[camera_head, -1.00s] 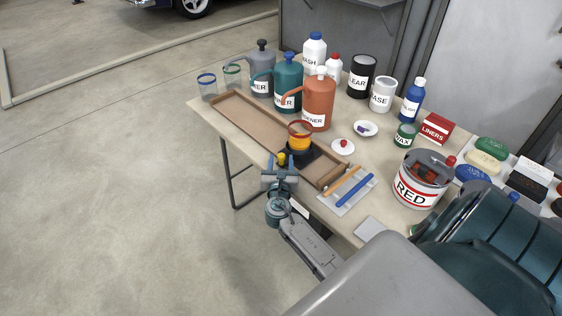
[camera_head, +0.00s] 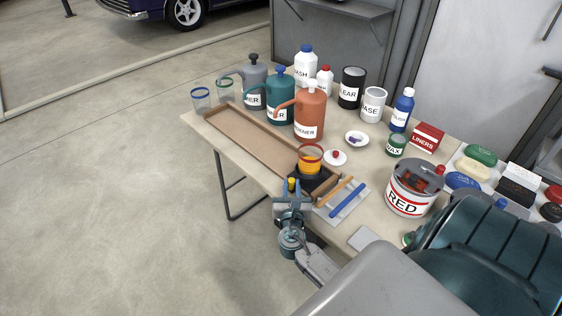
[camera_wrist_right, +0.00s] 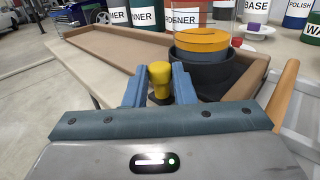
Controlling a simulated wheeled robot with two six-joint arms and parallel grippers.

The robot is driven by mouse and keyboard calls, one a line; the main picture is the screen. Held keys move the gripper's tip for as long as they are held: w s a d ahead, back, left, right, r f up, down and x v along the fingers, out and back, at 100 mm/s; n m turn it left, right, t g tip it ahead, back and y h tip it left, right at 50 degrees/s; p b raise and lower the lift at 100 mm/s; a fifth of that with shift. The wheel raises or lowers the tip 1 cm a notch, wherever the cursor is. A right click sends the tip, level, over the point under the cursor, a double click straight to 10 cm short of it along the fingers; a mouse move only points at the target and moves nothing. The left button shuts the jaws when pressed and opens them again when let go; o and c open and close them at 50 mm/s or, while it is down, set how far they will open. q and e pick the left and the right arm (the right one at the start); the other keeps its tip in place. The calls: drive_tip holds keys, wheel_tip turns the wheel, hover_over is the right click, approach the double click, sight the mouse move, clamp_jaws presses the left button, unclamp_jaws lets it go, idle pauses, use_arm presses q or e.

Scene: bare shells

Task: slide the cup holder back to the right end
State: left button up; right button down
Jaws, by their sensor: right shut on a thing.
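The cup holder (camera_head: 318,183) is a dark, low block in the near right part of a long brown tray (camera_head: 240,139). A clear cup (camera_head: 310,160) with yellow-orange contents and a red rim stands upright in it. The holder also shows in the right wrist view (camera_wrist_right: 203,75), close to the tray's right end wall; I cannot tell if they touch. My right gripper (camera_head: 291,190) is at the tray's near side, its blue fingers shut on the holder's yellow knob (camera_wrist_right: 160,78). My left gripper is not in view.
Pump bottles (camera_head: 309,115) stand behind the tray, and two empty glasses (camera_head: 201,100) stand past its left end. A pad with an orange stick and a blue stick (camera_head: 347,200) lies right of the tray.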

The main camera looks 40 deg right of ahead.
drive_tip(key=shift+s+f, duration=0.1)
drive_tip(key=shift+s, duration=0.05)
drive_tip(key=shift+f, duration=0.1)
drive_tip(key=c, duration=1.2)
unclamp_jaws()
drive_tip(key=shift+s, duration=0.1)
drive_tip(key=shift+r, duration=0.2)
drive_tip(key=shift+s+a+f, duration=0.2)
drive_tip(key=shift+s+a, duration=0.15)
drive_tip(key=b+v, duration=0.2)
drive_tip(key=v, duration=0.8)
drive_tip(key=shift+r+b, duration=0.2)
drive_tip(key=shift+b, duration=0.2)
